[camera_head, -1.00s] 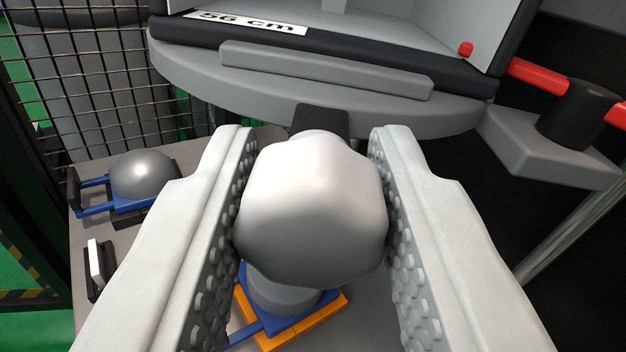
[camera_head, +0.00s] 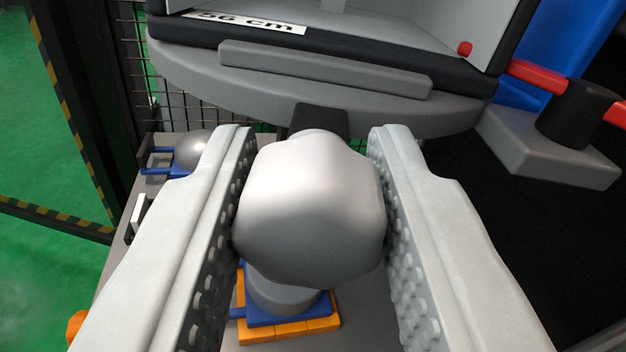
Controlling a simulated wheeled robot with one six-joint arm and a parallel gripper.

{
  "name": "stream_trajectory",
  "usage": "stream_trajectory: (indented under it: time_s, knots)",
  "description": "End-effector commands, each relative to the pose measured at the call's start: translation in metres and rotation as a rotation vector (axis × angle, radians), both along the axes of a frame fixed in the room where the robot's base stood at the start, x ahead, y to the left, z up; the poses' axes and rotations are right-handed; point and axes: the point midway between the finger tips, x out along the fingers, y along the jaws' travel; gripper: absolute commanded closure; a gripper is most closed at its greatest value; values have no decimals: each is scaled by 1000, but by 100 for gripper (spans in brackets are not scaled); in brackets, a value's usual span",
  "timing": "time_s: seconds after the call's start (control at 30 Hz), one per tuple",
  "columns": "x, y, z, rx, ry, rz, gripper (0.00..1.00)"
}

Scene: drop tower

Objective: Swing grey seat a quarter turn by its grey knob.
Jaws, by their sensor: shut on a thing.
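The grey lobed knob (camera_head: 312,208) fills the middle of the view between the fingers of my gripper (camera_head: 311,210). My gripper is shut on the knob, with a studded pad against each side. A dark tab (camera_head: 321,119) behind the knob runs toward the rounded grey seat (camera_head: 310,90). A grey bar lies along the seat's front, and a black edge with a "56 cm" label is above it. The top of the seat is cut off by the picture edge. A grey stem shows below the knob.
Below the knob, a blue and orange block (camera_head: 290,328) lies on a grey surface. A grey ball (camera_head: 192,150) in a blue holder is at left, partly behind a finger. Wire mesh and a striped post stand left. A red bar and black cylinder (camera_head: 580,112) are at right.

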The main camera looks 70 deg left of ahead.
Motion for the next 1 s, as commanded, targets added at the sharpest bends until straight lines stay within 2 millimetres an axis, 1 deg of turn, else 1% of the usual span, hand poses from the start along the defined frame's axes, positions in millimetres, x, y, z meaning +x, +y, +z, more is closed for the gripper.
stream_trajectory:
  time_s: [0.57,0.6,0.67,0.7,1.0]
  knots:
    - [2,-1,1,0,-1,15,100]
    - [2,-1,1,0,-1,15,62]
    - [2,-1,1,0,-1,15,50]
    - [2,-1,1,0,-1,15,49]
    - [2,-1,0,1,0,15,49]
